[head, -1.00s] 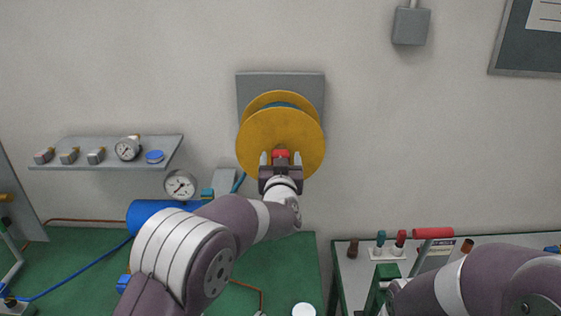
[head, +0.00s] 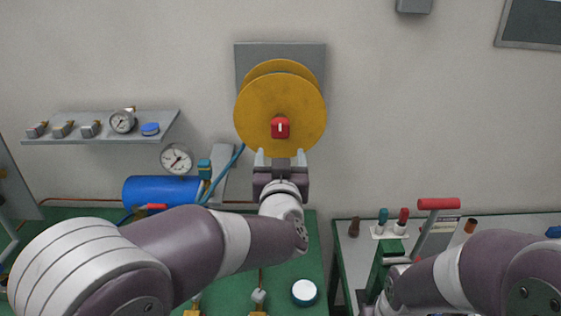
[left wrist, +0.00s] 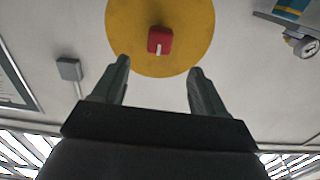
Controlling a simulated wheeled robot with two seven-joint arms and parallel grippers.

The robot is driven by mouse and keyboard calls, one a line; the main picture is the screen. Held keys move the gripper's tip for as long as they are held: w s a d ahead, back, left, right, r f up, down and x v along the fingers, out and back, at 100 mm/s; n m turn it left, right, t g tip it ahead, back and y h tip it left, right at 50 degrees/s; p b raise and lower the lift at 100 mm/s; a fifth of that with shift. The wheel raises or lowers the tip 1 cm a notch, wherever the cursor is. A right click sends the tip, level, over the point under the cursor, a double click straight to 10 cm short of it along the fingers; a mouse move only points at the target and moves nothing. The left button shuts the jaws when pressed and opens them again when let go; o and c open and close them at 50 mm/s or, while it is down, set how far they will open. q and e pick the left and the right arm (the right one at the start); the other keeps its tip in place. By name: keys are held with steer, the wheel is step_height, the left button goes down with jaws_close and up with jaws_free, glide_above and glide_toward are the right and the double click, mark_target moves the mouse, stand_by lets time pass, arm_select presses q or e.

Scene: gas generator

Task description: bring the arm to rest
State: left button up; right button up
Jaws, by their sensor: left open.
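My left gripper (head: 280,160) is open and empty, just below the red knob (head: 280,128) on the front of the yellow reel (head: 262,108). In the left wrist view, the open fingers of my left gripper (left wrist: 158,88) stand apart with nothing between them. The red knob (left wrist: 160,40) on the yellow disc (left wrist: 125,30) lies beyond the fingertips, clear of them. My right arm shows at the lower right of the head view; its gripper cannot be made out.
A shelf (head: 100,128) with small parts and a gauge is on the left wall. A blue tank (head: 160,190) stands on the green bench (head: 80,213) at left. A red-handled lever (head: 438,204) rises from the right bench.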

arm_select(q)
steer(key=s+d+f+m+g+h, duration=0.1)
steer(key=s+d+f+g+h, duration=0.2)
steer(key=f, duration=0.4)
steer(key=s+f+m+g+h, duration=0.1)
steer(key=s+f+m+g, duration=0.1)
steer(key=s+f+g, duration=0.4)
steer(key=s+a+f+n+g+y, duration=0.1)
steer(key=s+a+f+g, duration=0.1)
steer(key=s+a, duration=0.3)
steer(key=s+a+f+n+g+y, duration=0.1)
steer(key=s+a+f+g, duration=0.2)
steer(key=a, duration=0.6)
steer(key=s+a+f+n+g+y, duration=0.1)
steer(key=s+a+f+g+y, duration=0.1)
steer(key=s+a+f, duration=0.4)
steer(key=shift+s+a+g, duration=0.4)
steer(key=shift+s+a, duration=0.3)
